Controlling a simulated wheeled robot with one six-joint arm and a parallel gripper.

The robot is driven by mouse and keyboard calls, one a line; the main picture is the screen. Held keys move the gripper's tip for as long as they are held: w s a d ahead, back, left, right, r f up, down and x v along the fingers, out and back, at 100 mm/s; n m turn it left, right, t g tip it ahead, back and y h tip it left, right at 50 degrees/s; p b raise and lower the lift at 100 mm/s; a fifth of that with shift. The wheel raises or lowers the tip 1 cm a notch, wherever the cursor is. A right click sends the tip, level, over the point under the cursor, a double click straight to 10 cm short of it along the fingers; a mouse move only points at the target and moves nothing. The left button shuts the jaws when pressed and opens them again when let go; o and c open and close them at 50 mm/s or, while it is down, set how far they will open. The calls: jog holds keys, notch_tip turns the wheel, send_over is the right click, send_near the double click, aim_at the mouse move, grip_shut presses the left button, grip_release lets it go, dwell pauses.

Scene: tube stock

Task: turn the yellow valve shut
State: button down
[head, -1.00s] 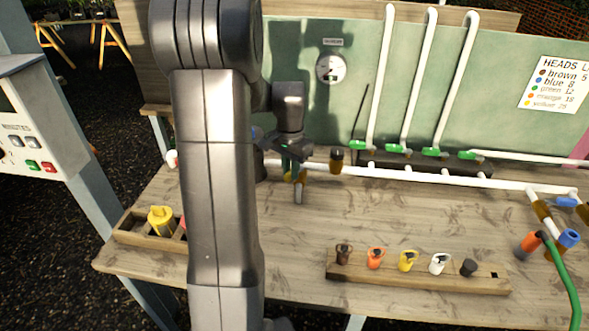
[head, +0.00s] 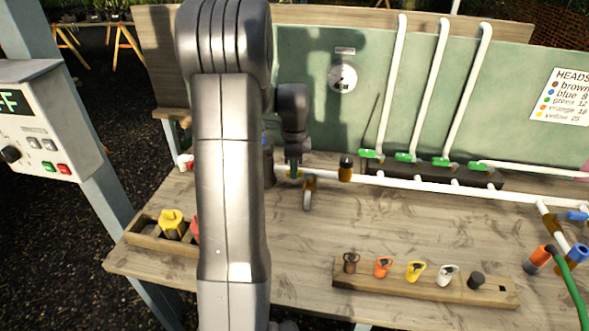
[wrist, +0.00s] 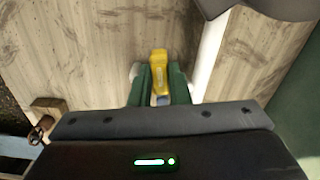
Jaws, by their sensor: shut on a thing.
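The yellow valve's handle (wrist: 159,68) shows in the wrist view as a yellow lever between two green fingers. My gripper (wrist: 161,80) is shut on it, with a finger on either side. In the head view my gripper (head: 295,172) is low over the white pipe at the back of the bench, left of the brass-coloured fitting. There my arm and the fingers hide most of the valve, so its exact angle is hard to tell.
A white pipe (head: 430,186) runs along the bench, with several green-handled valves (head: 404,157) behind. A round gauge (head: 342,78) is on the green back panel. A wooden rack of coloured heads (head: 425,289) stands in front. The bench middle is clear.

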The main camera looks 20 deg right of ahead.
jog(key=shift+w+d+m, duration=0.2)
jog(key=shift+w+m, duration=0.2)
jog(key=shift+m, duration=0.5)
jog(key=c, duration=1.4)
grip_release()
jog(key=shift+o, duration=0.2)
notch_tip(320, 180, up, 14)
jog(key=shift+b, duration=0.3)
jog(key=shift+f, duration=0.15)
